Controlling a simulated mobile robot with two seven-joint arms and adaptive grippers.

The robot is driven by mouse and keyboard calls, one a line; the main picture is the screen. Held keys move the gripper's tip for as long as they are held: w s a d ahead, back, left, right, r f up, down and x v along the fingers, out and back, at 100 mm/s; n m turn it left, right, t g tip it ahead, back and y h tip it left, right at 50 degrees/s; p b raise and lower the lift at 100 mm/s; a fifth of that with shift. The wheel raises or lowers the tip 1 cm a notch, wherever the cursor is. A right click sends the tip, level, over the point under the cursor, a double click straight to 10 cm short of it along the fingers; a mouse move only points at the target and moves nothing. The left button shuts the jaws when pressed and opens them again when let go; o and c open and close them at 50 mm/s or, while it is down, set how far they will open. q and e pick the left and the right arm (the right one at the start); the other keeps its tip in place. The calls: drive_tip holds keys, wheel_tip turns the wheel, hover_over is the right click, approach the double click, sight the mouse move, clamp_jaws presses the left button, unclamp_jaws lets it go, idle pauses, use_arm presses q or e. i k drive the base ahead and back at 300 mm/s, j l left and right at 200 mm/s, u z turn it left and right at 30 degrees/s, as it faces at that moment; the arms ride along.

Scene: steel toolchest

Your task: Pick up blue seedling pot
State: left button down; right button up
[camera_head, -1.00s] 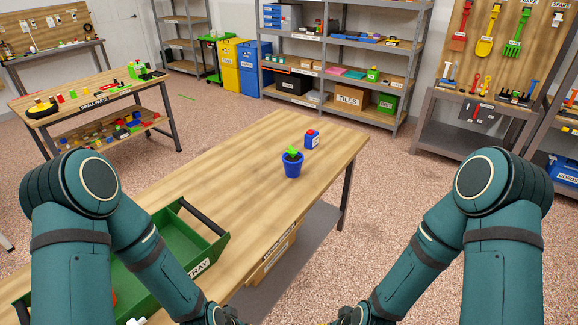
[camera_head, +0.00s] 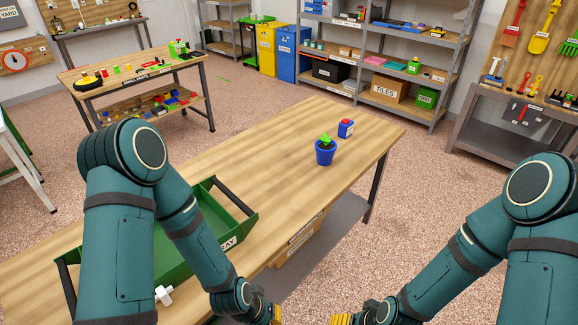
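The blue seedling pot (camera_head: 326,154) stands upright on the wooden workbench (camera_head: 290,135), near its far right end. A green seedling (camera_head: 326,140) grows from dark soil in it. My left gripper (camera_head: 276,316) is at the bottom edge, in front of the bench's near side and well short of the pot. My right gripper (camera_head: 340,319) is also at the bottom edge, to the right of the left one. Only small yellow parts of both grippers show, so their fingers are cut off. Neither gripper is near the pot.
The bench between tray and pot is clear.

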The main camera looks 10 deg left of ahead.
sight(326, 148)
drive_tip(key=u, duration=0.95)
drive_tip(key=l+u, duration=0.35)
drive_tip(key=i+l+u, duration=0.1)
drive_tip(key=u, duration=0.25)
drive_tip(key=l+u, duration=0.35)
drive_tip(key=k+l+u, duration=0.1)
drive_tip(key=l+u, duration=0.2)
drive_tip(key=l, duration=0.15)
drive_tip(key=k+l+u, duration=0.1)
drive_tip(key=l+u, duration=0.15)
drive_tip(key=l, duration=0.15)
drive_tip(key=k+l+u, duration=0.1)
drive_tip(key=l, duration=0.2)
drive_tip(key=k+l+u, duration=0.1)
drive_tip(key=l, duration=0.2)
drive_tip(key=k+l+u, duration=0.1)
drive_tip(key=l, duration=0.2)
drive_tip(key=k+l, duration=0.15)
drive_tip(key=l, duration=0.15)
drive_tip(key=k+l, duration=0.15)
drive_tip(key=l, duration=0.15)
drive_tip(key=k+l+u, duration=0.1)
drive_tip(key=l, duration=0.2)
